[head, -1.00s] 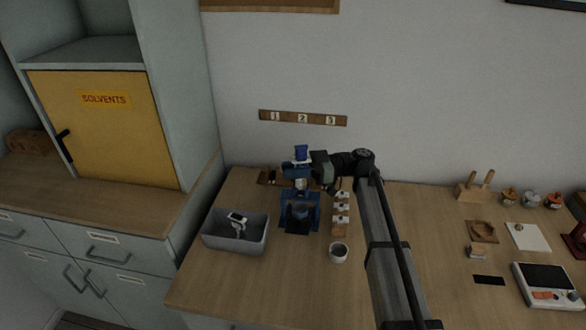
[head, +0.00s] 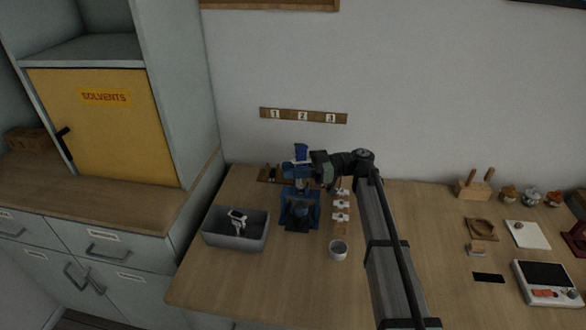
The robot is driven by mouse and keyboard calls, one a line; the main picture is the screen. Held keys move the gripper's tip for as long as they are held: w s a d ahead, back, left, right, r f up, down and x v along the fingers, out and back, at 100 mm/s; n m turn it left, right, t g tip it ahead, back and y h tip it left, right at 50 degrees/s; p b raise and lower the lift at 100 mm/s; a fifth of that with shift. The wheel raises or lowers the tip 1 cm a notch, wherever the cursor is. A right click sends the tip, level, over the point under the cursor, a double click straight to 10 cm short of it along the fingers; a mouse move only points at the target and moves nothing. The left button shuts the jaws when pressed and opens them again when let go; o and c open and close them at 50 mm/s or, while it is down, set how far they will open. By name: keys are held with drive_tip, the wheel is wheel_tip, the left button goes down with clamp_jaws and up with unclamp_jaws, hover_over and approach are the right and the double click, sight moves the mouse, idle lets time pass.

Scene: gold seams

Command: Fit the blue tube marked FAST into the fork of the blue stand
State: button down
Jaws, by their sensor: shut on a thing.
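The blue tube (head: 301,151) stands upright in my gripper (head: 300,169), which is shut on it. A pale band shows on the tube, but I cannot read its mark. The blue stand (head: 300,210) is on the table just below and in front of my gripper. My gripper and the tube's lower end overlap the back of the stand in this view. I cannot tell whether the tube touches the fork, which is partly hidden.
A grey bin (head: 236,229) with a white-and-dark item inside stands left of the stand. A wooden rack with white pieces (head: 340,213) is close on its right. A white cup (head: 338,250) stands in front of the rack. A dark wooden holder (head: 269,175) lies behind.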

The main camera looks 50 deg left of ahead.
drive_tip(key=shift+f, duration=0.3)
idle(0.7)
drive_tip(key=c, duration=0.9)
unclamp_jaws()
drive_tip(key=shift+f, duration=0.2)
drive_tip(key=shift+w, duration=0.1)
drive_tip(key=shift+v, duration=2.35)
drive_tip(key=v, duration=1.4)
